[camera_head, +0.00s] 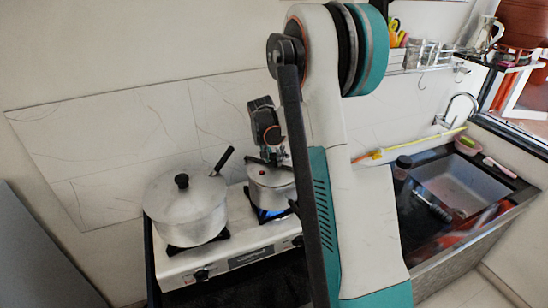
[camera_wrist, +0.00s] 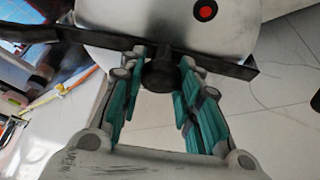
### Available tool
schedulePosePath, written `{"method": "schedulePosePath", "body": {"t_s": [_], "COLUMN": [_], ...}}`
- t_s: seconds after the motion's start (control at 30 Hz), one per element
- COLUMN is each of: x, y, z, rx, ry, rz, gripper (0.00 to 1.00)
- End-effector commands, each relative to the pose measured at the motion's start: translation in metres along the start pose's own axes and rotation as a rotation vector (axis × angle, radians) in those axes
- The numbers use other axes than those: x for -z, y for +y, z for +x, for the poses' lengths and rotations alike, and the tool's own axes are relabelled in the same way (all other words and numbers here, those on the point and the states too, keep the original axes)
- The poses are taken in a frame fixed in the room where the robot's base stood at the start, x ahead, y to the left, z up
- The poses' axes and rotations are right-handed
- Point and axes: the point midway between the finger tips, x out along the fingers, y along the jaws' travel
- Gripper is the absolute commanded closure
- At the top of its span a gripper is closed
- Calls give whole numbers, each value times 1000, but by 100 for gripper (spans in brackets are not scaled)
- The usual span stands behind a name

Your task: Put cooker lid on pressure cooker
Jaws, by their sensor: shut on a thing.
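The silver cooker lid (camera_wrist: 230,28) has a red valve and a black bar handle with a dark knob (camera_wrist: 160,74). My gripper (camera_wrist: 162,60) is shut on this knob, with a teal finger on each side. In the head view my gripper (camera_head: 275,152) is over the right burner, and the lid's red valve shows just below it. The silver pressure cooker (camera_head: 270,198) stands on that burner, directly below the lid. My arm hides its right side. I cannot tell whether the lid touches the rim or is just above it.
A large lidded pot (camera_head: 187,215) stands on the stove's (camera_head: 225,266) left burner. A black handle (camera_head: 222,160) slants up between the pots. A blue flame (camera_head: 263,213) shows under the cooker. A sink (camera_head: 455,188) is at the right. A tiled wall (camera_head: 130,135) is behind.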

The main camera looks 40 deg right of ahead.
Motion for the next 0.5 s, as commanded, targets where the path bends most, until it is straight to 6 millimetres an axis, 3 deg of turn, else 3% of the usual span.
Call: {"method": "schedulePosePath", "body": {"t_s": [0.5], "x": [-4], "y": [0], "z": [10], "rx": [0], "ry": [0], "rz": [0], "gripper": [100]}}
